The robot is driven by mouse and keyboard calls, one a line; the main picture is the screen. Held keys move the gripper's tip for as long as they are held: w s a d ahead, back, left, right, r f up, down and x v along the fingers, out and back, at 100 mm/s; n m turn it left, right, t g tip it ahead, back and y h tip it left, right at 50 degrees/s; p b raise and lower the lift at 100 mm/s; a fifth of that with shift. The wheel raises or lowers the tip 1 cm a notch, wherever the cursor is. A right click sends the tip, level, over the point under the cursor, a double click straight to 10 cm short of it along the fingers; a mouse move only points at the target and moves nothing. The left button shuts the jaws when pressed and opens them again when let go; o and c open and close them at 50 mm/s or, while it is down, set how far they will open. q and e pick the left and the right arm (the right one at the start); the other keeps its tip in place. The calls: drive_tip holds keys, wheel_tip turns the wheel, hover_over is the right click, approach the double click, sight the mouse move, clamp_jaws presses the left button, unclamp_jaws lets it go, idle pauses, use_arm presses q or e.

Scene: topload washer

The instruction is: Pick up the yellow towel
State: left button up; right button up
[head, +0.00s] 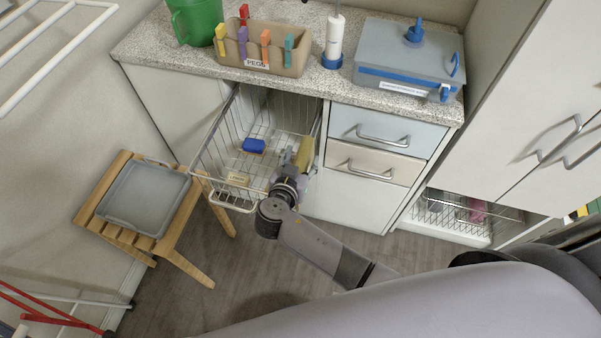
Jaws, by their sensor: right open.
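A yellow towel (306,152) sits at the right side of a pulled-out wire basket (212,148) under the counter. My right gripper (287,160) reaches into the basket from the front and is open. Its fingers are just left of the towel, and the gripper hides part of it. I cannot tell whether they touch. A blue folded item (254,145) lies in the basket to the left of the gripper. My left gripper is out of view.
The counter (150,45) holds a green bucket (195,20), a peg box (288,62), a white bottle (334,38) and a grey lidded box (409,62). Drawers (375,135) stand right of the basket. A wooden stool (160,243) with a grey tray (145,197) stands left.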

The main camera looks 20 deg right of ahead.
drive_tip(key=shift+c, duration=0.4)
clamp_jaws()
idle(0.6)
